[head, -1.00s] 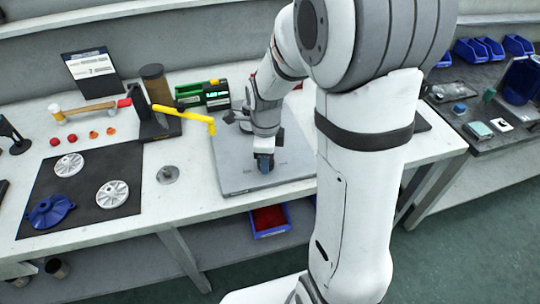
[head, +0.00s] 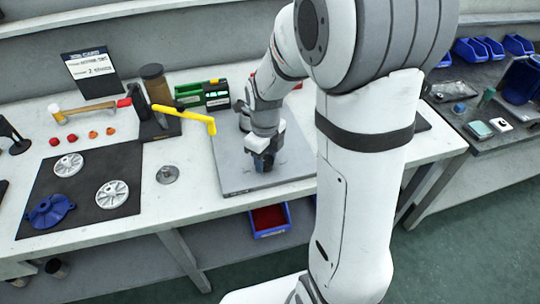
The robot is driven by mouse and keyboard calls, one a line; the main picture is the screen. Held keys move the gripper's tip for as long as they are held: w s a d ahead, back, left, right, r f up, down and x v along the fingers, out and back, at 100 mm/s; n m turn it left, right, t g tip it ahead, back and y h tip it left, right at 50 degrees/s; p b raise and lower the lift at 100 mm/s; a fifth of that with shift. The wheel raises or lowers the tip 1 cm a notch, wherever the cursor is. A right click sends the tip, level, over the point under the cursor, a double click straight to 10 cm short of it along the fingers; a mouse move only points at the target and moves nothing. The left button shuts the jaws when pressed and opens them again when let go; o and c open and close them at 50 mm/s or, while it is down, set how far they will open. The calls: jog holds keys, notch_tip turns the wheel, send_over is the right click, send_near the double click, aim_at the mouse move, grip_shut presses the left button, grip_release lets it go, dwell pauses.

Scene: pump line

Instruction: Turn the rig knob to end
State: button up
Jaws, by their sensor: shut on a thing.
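My gripper (head: 264,160) points down over the grey rig plate (head: 236,180) on the bench, near the middle of the plate. It is shut on a small blue thing (head: 264,167) low between the fingers, most likely the rig knob. The fingers and wrist hide most of the knob, so its turn angle cannot be read. No end mark is visible.
A yellow-handled lever (head: 185,115) stands left of the plate, with a green device (head: 204,94) behind it. A black mat (head: 83,188) with white discs (head: 112,194) and a blue flanged part (head: 51,210) lies left. A blue bin (head: 270,219) sits below the bench edge.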

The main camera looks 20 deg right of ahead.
aim_at(267, 162)
dwell(0.3)
jog(key=o, duration=1)
jog(key=shift+c, duration=0.2)
jog(key=shift+r+p, duration=0.35)
jog(key=shift+r, duration=3.55)
jog(key=shift+s+d+r, duration=0.1)
jog(key=shift+s+r+n, duration=0.2)
jog(key=shift+n, duration=0.3)
jog(key=s+r+n+t+p, duration=0.1)
jog(key=s+n, duration=0.3)
jog(key=n, duration=0.5)
jog(key=s+r+n+p, duration=0.1)
jog(key=s+r+n, duration=0.3)
jog(key=n, duration=0.5)
jog(key=s+d+r+n+t+p, duration=0.1)
jog(key=s+r+n, duration=0.1)
jog(key=s+n, duration=0.3)
jog(key=n, duration=0.4)
jog(key=shift+s+r+t+p, duration=0.3)
jog(key=shift+s+r+p, duration=0.05)
jog(key=shift+p, duration=0.05)
